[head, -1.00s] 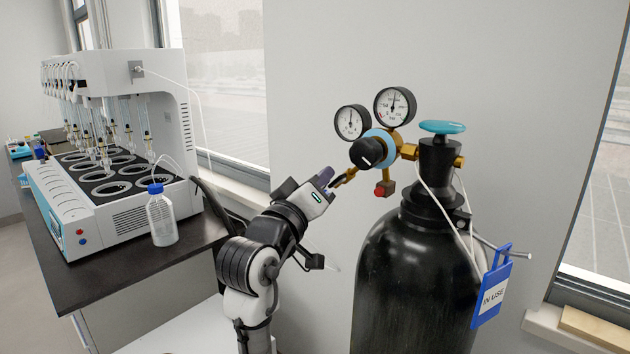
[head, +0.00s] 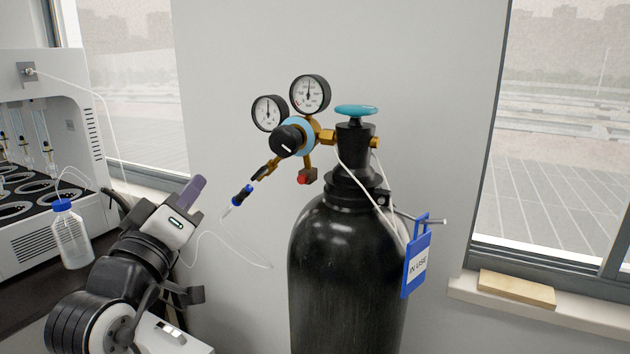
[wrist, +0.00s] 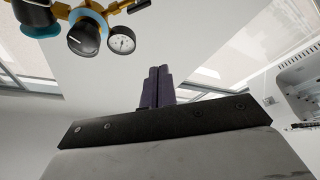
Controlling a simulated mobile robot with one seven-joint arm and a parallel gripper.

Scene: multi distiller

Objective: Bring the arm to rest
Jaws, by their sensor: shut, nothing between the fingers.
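My arm rises from the lower left of the head view. My gripper (head: 191,188) is shut and empty, its purple fingers pointing up and to the right, left of the regulator and apart from it. In the wrist view the fingers (wrist: 157,84) are together with nothing between them. The brass regulator with a black knob (head: 288,140) and two gauges sits on the black gas cylinder (head: 345,270). The regulator also shows upside down at the top left of the wrist view (wrist: 84,36).
A hose with a blue fitting (head: 242,195) hangs from the regulator outlet near my gripper. The white distiller (head: 50,150) and a blue-capped bottle (head: 70,238) stand at left. A blue tag (head: 416,262) hangs on the cylinder. A wooden block (head: 516,288) lies on the right sill.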

